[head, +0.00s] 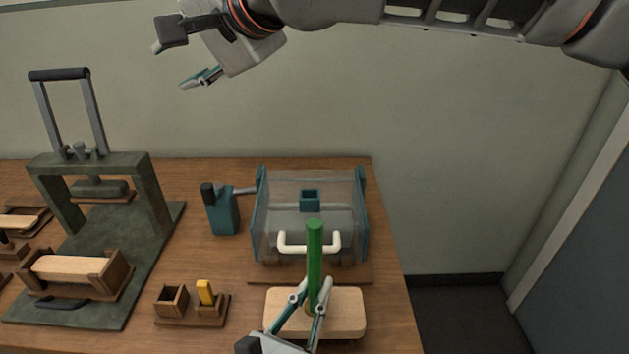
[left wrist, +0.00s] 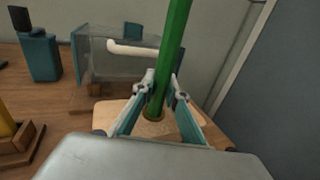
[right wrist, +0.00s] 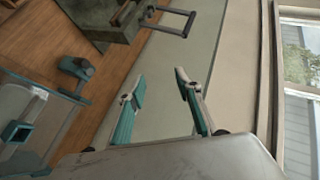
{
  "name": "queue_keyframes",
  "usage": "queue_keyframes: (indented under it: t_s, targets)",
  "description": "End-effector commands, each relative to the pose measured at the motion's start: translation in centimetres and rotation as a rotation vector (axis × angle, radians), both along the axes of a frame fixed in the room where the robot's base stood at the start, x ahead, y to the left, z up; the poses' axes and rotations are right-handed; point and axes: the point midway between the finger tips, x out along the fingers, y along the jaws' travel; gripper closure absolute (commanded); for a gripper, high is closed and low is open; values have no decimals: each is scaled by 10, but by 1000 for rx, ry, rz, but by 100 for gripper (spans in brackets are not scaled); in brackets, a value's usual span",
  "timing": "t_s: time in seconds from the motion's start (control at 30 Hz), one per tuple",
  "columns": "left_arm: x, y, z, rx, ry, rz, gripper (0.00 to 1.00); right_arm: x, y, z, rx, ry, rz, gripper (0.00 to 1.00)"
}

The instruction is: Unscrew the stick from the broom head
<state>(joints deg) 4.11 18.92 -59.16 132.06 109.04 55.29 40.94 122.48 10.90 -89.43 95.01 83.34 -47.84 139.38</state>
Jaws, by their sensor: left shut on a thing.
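The green stick (head: 314,252) stands upright in the pale wooden broom head (head: 345,306), which lies near the front right of the bench. The stick also shows in the left wrist view (left wrist: 172,55), its lower end at a round socket in the broom head (left wrist: 107,110). My left gripper (head: 312,290) is shut on the stick low down, just above the broom head, one finger on each side. My right gripper (head: 172,64) is raised high in front of the wall, away from the stick. Its fingers are apart and empty in the right wrist view (right wrist: 158,84).
A clear box with teal sides and a white handle (head: 308,243) stands right behind the broom head. A teal device (head: 223,212) stands left of it. A small wooden holder with a yellow piece (head: 205,293) and a dark green press (head: 105,165) are further left.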

Motion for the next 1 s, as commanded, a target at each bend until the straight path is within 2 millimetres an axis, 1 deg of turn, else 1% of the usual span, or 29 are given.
queue_keyframes:
  t_s: [0.13,0.27,0.3,0.4,0.5,0.6,0.7,0.8,0.9,1.0]
  targets:
    - [0,0,0,0,1,0,100,-3,-30,-36,-145,131,-83,66]
    - [0,0,0,0,1,0,100,-16,-59,-66,-285,249,-130,66]
    - [0,0,0,0,1,0,100,-22,-69,-74,-330,285,-140,66]
    - [0,0,0,0,1,0,100,-40,-92,-91,-444,371,-151,66]
    - [0,0,0,0,1,0,100,-61,-116,-104,-558,455,-146,66]
    - [0,0,0,0,1,0,100,-84,-139,-112,-668,529,-126,66]
    - [0,0,0,0,1,0,100,-104,-158,-116,-764,591,-96,66]
    - [0,0,0,0,1,0,100,-120,-173,-116,-836,636,-64,66]
    - [0,0,0,0,1,0,100,-130,-182,-116,-882,663,-38,66]
    - [0,0,0,0,0,0,100,-136,-187,-116,-907,678,-23,66]
